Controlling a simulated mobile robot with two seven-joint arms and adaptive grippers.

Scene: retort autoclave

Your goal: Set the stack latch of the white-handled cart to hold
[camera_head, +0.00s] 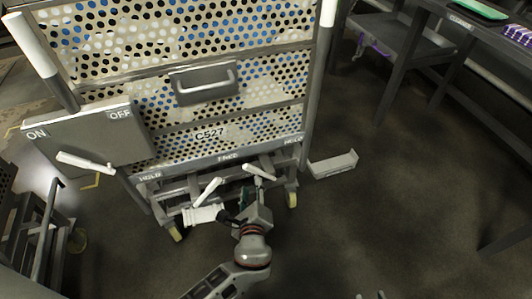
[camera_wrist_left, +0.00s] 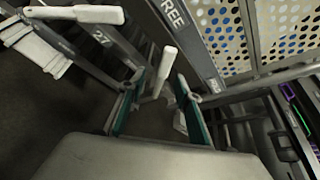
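The cart (camera_head: 222,159) is a tall perforated stack marked C527 with white upright handles (camera_head: 36,45). Its lower rail reads HOLD at both ends and FREE in the middle. A white latch lever (camera_head: 260,172) sits below the rail, right of the FREE label. My left gripper (camera_head: 252,190) is at this lever. In the left wrist view, its teal fingers (camera_wrist_left: 160,100) are apart, with the white lever (camera_wrist_left: 166,66) between or just beyond their tips; contact cannot be told. Two small tips of my right gripper (camera_head: 370,296) show apart at the bottom edge.
An ON/OFF panel (camera_head: 90,137) with a white lever (camera_head: 85,163) stands at left. A grey floor bracket (camera_head: 333,164) lies right of the cart.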

